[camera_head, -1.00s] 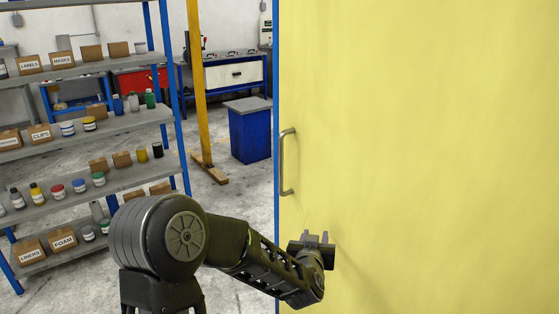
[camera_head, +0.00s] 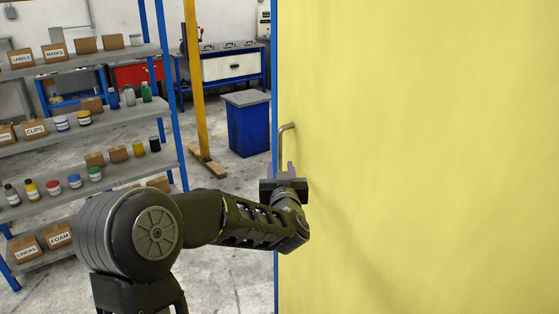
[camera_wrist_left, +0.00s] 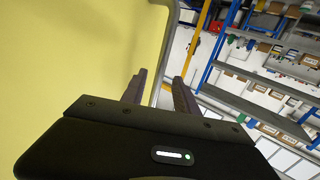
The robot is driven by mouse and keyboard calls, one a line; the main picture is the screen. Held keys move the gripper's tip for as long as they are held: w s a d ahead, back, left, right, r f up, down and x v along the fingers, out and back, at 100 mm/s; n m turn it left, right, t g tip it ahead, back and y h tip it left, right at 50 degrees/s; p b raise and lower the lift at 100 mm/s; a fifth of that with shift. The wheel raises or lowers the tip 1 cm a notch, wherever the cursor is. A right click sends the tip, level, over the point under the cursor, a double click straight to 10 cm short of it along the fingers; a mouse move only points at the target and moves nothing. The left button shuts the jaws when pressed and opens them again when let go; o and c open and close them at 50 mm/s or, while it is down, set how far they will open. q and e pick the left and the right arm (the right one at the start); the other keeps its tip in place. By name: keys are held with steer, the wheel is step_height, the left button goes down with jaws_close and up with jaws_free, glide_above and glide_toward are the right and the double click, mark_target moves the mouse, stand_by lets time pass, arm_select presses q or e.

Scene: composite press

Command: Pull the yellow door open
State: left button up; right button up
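The yellow door (camera_head: 420,150) fills the right half of the head view and the left of the wrist view (camera_wrist_left: 60,60). Its grey bar handle (camera_head: 284,135) is upright near the door's left edge; its lower part is hidden behind my gripper. My left gripper (camera_head: 287,170) is at the handle's lower part, fingers pointing up in the picture. In the left wrist view the two dark fingers (camera_wrist_left: 160,88) are apart, and the handle bar (camera_wrist_left: 164,55) runs between them in the picture. Contact with the bar cannot be told. My right gripper is not in view.
A blue-framed shelf (camera_head: 95,125) with boxes and jars stands at the left. A yellow post (camera_head: 196,90) and a blue cabinet (camera_head: 249,128) stand behind.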

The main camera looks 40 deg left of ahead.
mark_target(280, 163)
arm_select(q)
steer(key=shift+p+x, duration=0.35)
steer(key=shift+x, duration=2)
steer(key=shift+c, duration=0.3)
jaws_close()
